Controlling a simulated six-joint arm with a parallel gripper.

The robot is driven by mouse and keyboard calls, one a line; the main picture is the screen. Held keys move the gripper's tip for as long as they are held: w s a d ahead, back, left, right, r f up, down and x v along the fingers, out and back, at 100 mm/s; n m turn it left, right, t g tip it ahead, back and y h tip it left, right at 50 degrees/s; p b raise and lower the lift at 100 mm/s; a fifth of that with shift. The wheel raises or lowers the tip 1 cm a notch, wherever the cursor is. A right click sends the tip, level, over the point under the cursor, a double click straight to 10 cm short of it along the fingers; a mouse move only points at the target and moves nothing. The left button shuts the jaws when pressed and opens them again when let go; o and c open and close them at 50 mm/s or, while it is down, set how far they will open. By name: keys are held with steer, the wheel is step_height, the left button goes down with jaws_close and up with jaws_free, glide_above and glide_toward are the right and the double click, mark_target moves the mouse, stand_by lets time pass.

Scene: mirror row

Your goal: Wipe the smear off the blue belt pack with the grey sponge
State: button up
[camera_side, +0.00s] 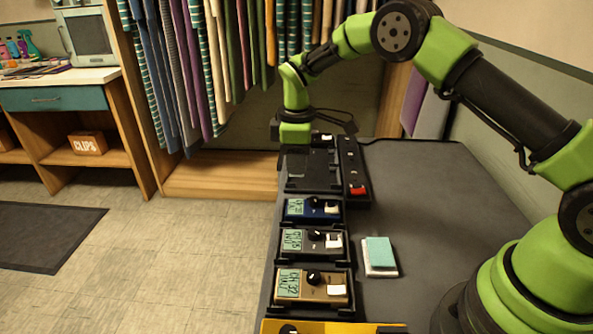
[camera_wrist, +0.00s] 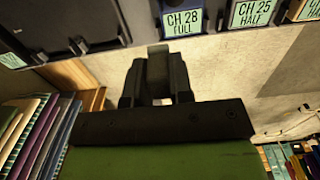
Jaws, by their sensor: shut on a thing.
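The blue belt pack (camera_side: 312,208) lies face up in a black cradle in the row on the dark table, with a label, a dark knob and a pale switch. I cannot make out a smear on it. My gripper (camera_wrist: 157,92) is at the far end of the row, beyond the blue pack in the side view, where its fingers are hard to see. In the wrist view it is shut on a small grey block, the grey sponge (camera_wrist: 158,62). The fingers hide part of the sponge.
A grey pack (camera_side: 312,241), a tan pack (camera_side: 312,286) and a yellow one (camera_side: 335,327) sit nearer in the row. A black strip with a red switch (camera_side: 357,190) lies beside it. A teal-and-white pad (camera_side: 379,254) lies on the right. The table's right side has free room.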

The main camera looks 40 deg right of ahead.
steer(key=shift+r, duration=1.1)
